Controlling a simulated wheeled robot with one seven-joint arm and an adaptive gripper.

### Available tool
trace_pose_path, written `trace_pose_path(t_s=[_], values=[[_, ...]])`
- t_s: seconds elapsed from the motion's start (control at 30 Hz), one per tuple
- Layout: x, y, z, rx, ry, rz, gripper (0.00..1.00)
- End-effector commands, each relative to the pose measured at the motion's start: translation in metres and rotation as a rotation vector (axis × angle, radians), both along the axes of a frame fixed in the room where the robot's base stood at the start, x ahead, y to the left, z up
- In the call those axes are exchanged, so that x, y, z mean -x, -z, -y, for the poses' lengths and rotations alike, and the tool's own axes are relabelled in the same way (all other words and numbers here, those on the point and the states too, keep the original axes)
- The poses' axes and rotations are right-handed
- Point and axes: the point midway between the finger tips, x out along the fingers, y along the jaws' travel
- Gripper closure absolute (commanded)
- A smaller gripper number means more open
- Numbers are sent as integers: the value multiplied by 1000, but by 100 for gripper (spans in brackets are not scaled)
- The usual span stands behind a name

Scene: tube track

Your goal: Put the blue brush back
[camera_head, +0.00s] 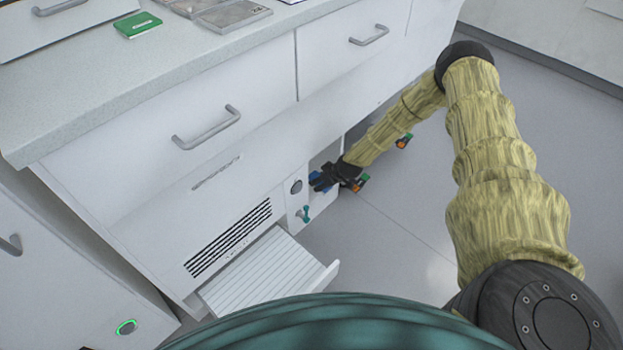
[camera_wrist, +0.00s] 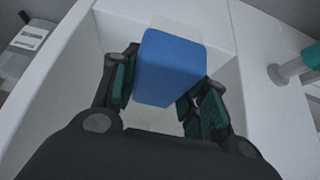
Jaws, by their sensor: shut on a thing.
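The blue brush (camera_wrist: 170,66) shows in the wrist view as a blue block between the two fingers of my gripper (camera_wrist: 163,98), which is shut on it. In the head view the brush (camera_head: 319,182) is a small blue patch at the tip of my gripper (camera_head: 328,178), mostly hidden by the dark fingers. The brush is at the mouth of a white recess (camera_head: 313,164) low in the cabinet front. White recess walls (camera_wrist: 222,60) show around it in the wrist view. I cannot tell whether the brush touches them.
A ribbed white tray (camera_head: 262,275) extends from the cabinet at lower left.

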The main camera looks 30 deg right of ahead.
Motion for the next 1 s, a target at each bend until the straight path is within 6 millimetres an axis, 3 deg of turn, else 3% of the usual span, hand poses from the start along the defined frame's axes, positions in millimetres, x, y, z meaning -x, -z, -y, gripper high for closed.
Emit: trace_pose_path(t_s=[0.33,0.57,0.67,1.0], values=[[-22,1,-7,0,0,1,91],[-53,1,-18,1,0,1,91],[-48,16,-16,-1,3,-3,91],[-49,17,-16,0,1,-1,91]])
